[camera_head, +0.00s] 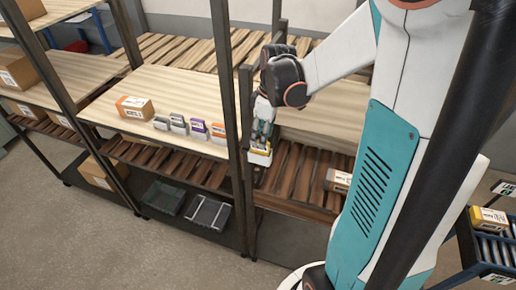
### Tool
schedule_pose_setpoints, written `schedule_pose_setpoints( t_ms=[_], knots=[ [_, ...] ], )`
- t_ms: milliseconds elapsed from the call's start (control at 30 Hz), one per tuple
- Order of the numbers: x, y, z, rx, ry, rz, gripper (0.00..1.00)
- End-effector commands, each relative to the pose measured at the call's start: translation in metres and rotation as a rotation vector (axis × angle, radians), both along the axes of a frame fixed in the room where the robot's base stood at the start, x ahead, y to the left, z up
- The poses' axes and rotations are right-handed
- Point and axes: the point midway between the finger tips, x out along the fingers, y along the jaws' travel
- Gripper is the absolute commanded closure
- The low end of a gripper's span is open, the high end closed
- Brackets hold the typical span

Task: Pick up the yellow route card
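The yellow route card (259,156) is a small yellow and white block in the camera_head view, just right of a dark rack post. My gripper (262,139) points down with its fingertips at the top of this card. The fingers overlap the card's upper part, so I cannot tell whether they are shut on it or only beside it. Whether the card rests on a surface is also unclear.
Grey (178,125), purple (198,127) and orange (218,132) cards stand in a row on the wooden shelf (160,86), left of the dark post (231,100). A cardboard box (134,107) sits beyond them. Empty trays (208,213) lie below.

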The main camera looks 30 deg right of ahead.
Motion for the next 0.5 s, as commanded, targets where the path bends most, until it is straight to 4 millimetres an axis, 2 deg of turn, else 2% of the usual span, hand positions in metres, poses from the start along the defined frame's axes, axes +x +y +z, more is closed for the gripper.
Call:
schedule_pose_setpoints(
  t_ms=[233, 500],
  knots=[
    [0.004, 0.002, -0.031, 0.000, 0.000, 0.000, 0.63],
    [0.004, 0.003, -0.040, 0.000, 0.000, 0.000, 0.63]
  ],
)
